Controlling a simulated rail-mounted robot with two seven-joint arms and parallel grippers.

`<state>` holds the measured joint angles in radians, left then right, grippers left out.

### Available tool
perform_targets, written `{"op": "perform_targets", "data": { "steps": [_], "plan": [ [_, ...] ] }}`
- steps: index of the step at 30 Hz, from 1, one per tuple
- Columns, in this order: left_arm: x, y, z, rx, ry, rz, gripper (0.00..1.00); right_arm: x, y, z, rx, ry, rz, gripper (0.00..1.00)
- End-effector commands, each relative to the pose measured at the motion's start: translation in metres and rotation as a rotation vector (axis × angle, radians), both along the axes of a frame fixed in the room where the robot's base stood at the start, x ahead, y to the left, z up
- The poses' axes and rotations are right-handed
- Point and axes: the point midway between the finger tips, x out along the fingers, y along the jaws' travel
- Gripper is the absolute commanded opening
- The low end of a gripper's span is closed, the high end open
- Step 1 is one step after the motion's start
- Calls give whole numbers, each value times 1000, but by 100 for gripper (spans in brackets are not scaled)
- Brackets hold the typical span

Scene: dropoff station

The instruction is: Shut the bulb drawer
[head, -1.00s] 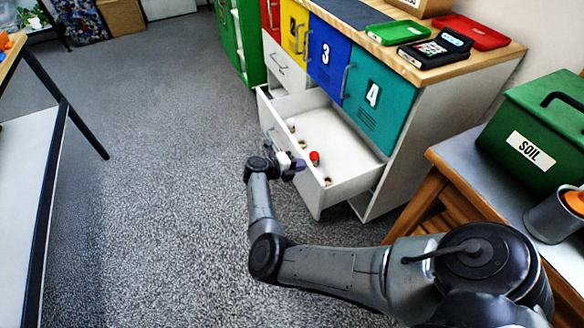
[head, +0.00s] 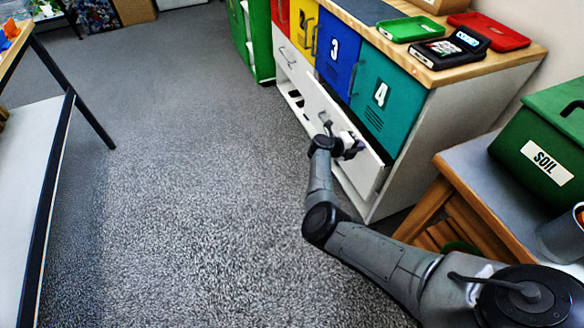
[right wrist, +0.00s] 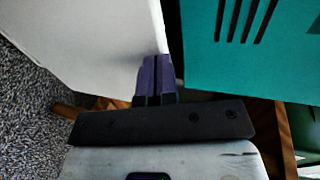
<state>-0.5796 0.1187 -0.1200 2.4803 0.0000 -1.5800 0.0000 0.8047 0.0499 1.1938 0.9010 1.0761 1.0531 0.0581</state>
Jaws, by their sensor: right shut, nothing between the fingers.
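The white bulb drawer (head: 352,165) is in the cabinet below the blue and teal doors. Its front panel and handle (head: 325,122) face the aisle. My right gripper (head: 360,148) is at the drawer front, shut and empty. In the right wrist view its purple fingers (right wrist: 157,72) are at the edge of a white panel (right wrist: 90,45), beside the teal door (right wrist: 250,50). Contact is unclear. My left gripper is out of view.
A side table (head: 455,160) with a green soil box (head: 535,135) stands close at the right. The countertop (head: 430,70) holds a green tray (head: 408,29), a red tray (head: 490,30) and a card terminal (head: 450,47). The carpet at left is clear up to another table (head: 50,130).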

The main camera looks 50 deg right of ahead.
Motion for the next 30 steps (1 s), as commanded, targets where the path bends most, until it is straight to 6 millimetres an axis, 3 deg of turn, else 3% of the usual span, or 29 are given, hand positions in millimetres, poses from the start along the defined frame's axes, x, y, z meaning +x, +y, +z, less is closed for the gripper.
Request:
{"op": "perform_targets", "data": {
  "steps": [6,20,26,30],
  "plan": [
    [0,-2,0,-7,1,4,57,-3,-8,0,0,0,0,0],
    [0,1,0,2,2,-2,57,-2,-6,0,0,0,1,0],
    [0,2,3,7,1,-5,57,6,15,0,2,-1,1,0],
    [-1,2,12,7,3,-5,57,16,39,8,3,-1,0,0]
  ]
}}
